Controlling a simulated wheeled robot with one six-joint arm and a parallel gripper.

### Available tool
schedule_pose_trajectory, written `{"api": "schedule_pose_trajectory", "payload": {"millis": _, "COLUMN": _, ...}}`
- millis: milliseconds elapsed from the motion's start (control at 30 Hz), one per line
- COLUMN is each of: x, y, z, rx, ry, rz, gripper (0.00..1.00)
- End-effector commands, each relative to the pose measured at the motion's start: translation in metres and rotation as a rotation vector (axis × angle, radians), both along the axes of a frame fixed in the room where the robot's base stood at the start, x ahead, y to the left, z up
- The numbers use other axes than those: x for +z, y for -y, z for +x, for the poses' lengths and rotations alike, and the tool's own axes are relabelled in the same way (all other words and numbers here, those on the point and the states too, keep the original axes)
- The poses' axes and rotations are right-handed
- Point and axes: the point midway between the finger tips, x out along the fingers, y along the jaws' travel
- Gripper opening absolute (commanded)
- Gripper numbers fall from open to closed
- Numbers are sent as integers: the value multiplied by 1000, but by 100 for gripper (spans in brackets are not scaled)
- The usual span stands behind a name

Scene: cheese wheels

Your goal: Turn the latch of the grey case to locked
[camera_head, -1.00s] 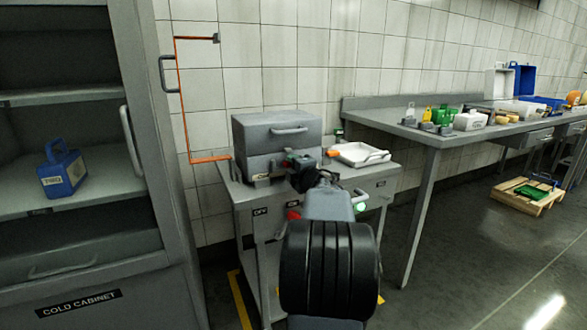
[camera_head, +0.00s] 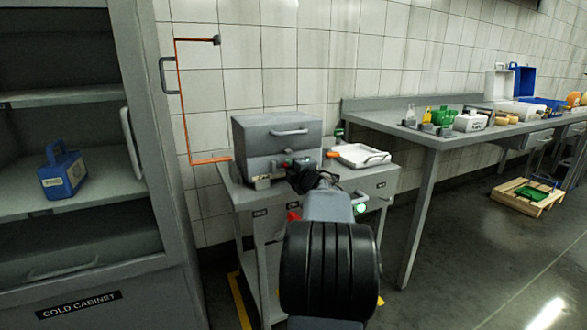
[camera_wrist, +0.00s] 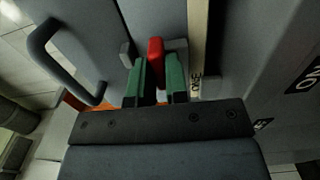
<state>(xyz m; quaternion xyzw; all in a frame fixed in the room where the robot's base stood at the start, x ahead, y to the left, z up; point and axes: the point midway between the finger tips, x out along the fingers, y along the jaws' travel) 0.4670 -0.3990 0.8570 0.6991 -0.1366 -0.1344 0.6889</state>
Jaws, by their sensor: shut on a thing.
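The grey case (camera_head: 262,132) sits closed on the grey cart, with its handle (camera_head: 289,131) on the front of the lid. My gripper (camera_head: 294,166) is at the front of the case, below the handle. In the wrist view its two green fingers (camera_wrist: 158,82) stand on either side of the red latch (camera_wrist: 155,52) and are shut on it. The case front (camera_wrist: 88,35) shows there too, with a pale strip beside the latch bearing partly readable lettering. The latch is mostly hidden by my gripper in the head view.
A white tray (camera_head: 351,151) lies on the cart (camera_head: 232,187), right of the case. A cold cabinet (camera_head: 183,200) with open shelves stands at left, holding a blue container (camera_head: 58,180). A long bench (camera_head: 420,133) with several items runs along the wall at right.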

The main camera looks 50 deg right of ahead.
Motion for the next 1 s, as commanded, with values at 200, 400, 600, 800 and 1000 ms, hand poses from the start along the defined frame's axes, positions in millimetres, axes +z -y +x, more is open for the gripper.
{"api": "schedule_pose_trajectory", "payload": {"millis": 200, "x": 3, "y": 0, "z": 0, "rx": 1, "ry": 37, "rz": 93, "gripper": 0}}
{"api": "schedule_pose_trajectory", "payload": {"millis": 400, "x": 5, "y": 0, "z": 0, "rx": 0, "ry": 99, "rz": 252, "gripper": 0}}
{"api": "schedule_pose_trajectory", "payload": {"millis": 600, "x": 5, "y": 0, "z": 0, "rx": 0, "ry": 171, "rz": 429, "gripper": 0}}
{"api": "schedule_pose_trajectory", "payload": {"millis": 800, "x": 4, "y": 0, "z": 0, "rx": -1, "ry": 244, "rz": 606, "gripper": 0}}
{"api": "schedule_pose_trajectory", "payload": {"millis": 1000, "x": 4, "y": 0, "z": 0, "rx": -1, "ry": 314, "rz": 782, "gripper": 0}}
